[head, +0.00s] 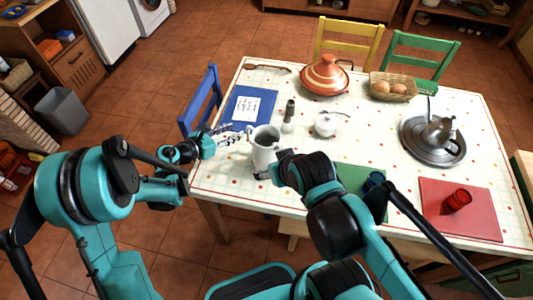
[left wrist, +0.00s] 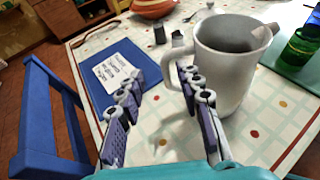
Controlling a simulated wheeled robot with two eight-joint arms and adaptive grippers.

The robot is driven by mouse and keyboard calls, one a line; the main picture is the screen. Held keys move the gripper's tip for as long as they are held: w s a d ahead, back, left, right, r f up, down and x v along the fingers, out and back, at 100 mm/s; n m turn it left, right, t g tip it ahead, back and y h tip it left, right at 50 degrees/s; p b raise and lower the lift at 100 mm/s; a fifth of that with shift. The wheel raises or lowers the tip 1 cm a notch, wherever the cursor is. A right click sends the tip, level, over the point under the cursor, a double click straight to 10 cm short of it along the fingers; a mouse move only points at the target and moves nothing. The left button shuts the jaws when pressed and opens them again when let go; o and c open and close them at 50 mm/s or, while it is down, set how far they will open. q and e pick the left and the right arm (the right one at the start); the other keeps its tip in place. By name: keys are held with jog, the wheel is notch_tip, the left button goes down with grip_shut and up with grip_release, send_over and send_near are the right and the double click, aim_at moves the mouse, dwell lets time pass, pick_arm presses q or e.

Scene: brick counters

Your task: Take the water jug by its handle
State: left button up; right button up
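The water jug is a pale grey pitcher (head: 264,150) standing upright near the front left edge of the table. In the left wrist view the jug (left wrist: 228,70) shows its handle (left wrist: 170,60) on the left, facing my fingers. My left gripper (head: 232,134) is open at the handle side of the jug. In the left wrist view its two fingers (left wrist: 160,90) are spread, the right one overlapping the lower handle; I cannot tell whether it touches. My right arm crosses in front of the jug's lower right, and its gripper is mostly hidden, its state unclear.
A blue mat with a paper (head: 240,108) and a blue chair (head: 201,98) are on the left. A pepper mill (head: 290,110) and white sugar bowl (head: 325,124) stand behind the jug. A tagine (head: 325,76), egg basket (head: 393,88) and metal pot (head: 438,133) are farther off.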

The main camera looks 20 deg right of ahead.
aim_at(248, 129)
pick_arm(q)
jog(key=x, duration=0.2)
jog(key=b+x, duration=0.1)
jog(key=x, duration=0.2)
jog(key=f+b+x, duration=0.1)
jog(key=x, duration=0.2)
jog(key=shift+s+f, duration=0.1)
jog(key=shift+s, duration=0.2)
jog(key=shift+a, duration=0.1)
jog(key=shift+c, duration=1)
grip_shut()
